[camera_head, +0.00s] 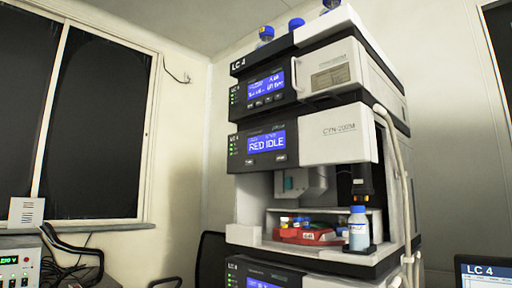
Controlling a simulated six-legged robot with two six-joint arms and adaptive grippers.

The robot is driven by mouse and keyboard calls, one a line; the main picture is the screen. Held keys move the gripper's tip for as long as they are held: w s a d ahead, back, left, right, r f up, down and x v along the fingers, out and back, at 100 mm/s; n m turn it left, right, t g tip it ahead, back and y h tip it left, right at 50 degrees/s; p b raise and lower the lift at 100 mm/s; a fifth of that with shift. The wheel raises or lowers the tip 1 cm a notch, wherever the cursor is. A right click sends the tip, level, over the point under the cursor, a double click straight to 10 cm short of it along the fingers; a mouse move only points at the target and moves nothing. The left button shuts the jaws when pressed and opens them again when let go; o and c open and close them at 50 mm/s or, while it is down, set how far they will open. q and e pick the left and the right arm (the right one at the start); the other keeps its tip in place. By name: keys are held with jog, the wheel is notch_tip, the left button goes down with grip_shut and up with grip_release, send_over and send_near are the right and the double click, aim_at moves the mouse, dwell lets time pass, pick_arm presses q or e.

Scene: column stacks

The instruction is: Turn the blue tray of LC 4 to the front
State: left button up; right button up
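The LC 4 stack (316,148) stands in the middle of the view, labelled LC 4 at its top left. Its middle module has a lit blue display (267,143) that reads RED IDLE. Below it is an open sampler bay, where a red tray (300,235) sits at the front with several small vials on it. Neither of my grippers is in view.
A blue-capped bottle (358,229) stands at the bay's right front corner. Several blue-capped bottles (265,36) stand on top of the stack. Pale tubing (398,165) runs down the right side. A monitor (484,272), a chair (211,258) and a powered instrument (18,262) are nearby.

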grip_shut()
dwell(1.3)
